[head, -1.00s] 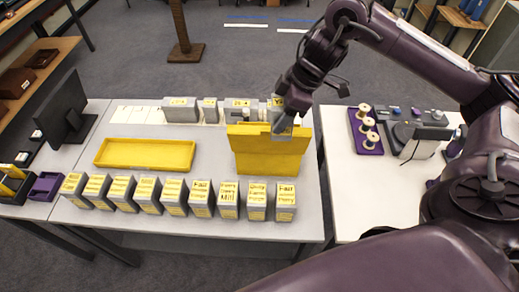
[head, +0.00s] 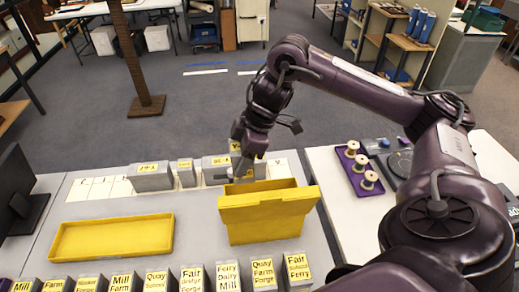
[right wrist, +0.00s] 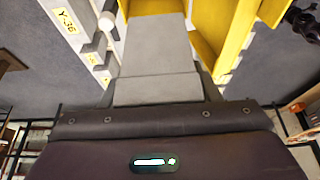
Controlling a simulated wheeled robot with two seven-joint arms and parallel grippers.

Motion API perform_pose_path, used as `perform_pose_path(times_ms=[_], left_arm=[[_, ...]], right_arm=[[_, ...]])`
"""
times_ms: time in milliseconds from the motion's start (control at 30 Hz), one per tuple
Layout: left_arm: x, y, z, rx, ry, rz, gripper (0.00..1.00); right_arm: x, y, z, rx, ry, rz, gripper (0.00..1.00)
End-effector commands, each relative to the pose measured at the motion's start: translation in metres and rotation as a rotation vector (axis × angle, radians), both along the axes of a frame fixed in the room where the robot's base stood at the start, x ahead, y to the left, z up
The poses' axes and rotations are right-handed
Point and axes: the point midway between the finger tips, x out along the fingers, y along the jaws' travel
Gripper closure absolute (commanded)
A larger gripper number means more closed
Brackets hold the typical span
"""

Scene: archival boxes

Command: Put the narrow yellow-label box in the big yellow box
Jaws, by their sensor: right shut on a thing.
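The big yellow box (head: 268,222) stands open-topped at the right of the grey table; its yellow walls also show in the right wrist view (right wrist: 232,30). My right gripper (head: 246,158) is at its rear, near the back row. It is shut on a narrow grey box (right wrist: 155,50), which fills the middle of the right wrist view. In the head view the gripper and nearby boxes mostly hide this box, and its label cannot be read. I cannot tell whether it overlaps the opening of the yellow box. My left gripper is not in view.
Grey boxes with yellow labels (head: 152,178) stand in a back row. Another labelled row (head: 195,278) lines the front. A shallow yellow tray (head: 110,238) lies left. A purple spool tray (head: 360,172) is on the right table. Grey table is bare between tray and big box.

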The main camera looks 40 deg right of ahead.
Motion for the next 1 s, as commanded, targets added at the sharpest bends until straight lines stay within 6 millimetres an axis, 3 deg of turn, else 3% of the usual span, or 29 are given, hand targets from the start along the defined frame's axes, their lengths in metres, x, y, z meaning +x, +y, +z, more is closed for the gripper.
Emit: perform_pose_path(times_ms=[100, 333, 567, 767, 1000], left_arm=[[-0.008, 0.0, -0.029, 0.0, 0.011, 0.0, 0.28], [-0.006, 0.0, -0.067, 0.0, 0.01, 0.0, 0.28], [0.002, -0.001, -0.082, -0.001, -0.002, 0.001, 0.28], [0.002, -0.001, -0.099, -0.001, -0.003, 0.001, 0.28], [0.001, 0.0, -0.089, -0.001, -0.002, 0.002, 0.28]], right_arm=[[0.0, 0.0, -0.028, 0.0, -0.001, 0.0, 0.73], [0.001, 0.0, -0.067, 0.0, -0.001, 0.0, 0.73], [0.0, 0.001, -0.089, 0.003, 0.002, 0.0, 0.73], [-0.001, 0.001, -0.138, 0.002, 0.008, -0.001, 0.73], [-0.001, 0.0, -0.194, 0.001, 0.005, -0.002, 0.73]])
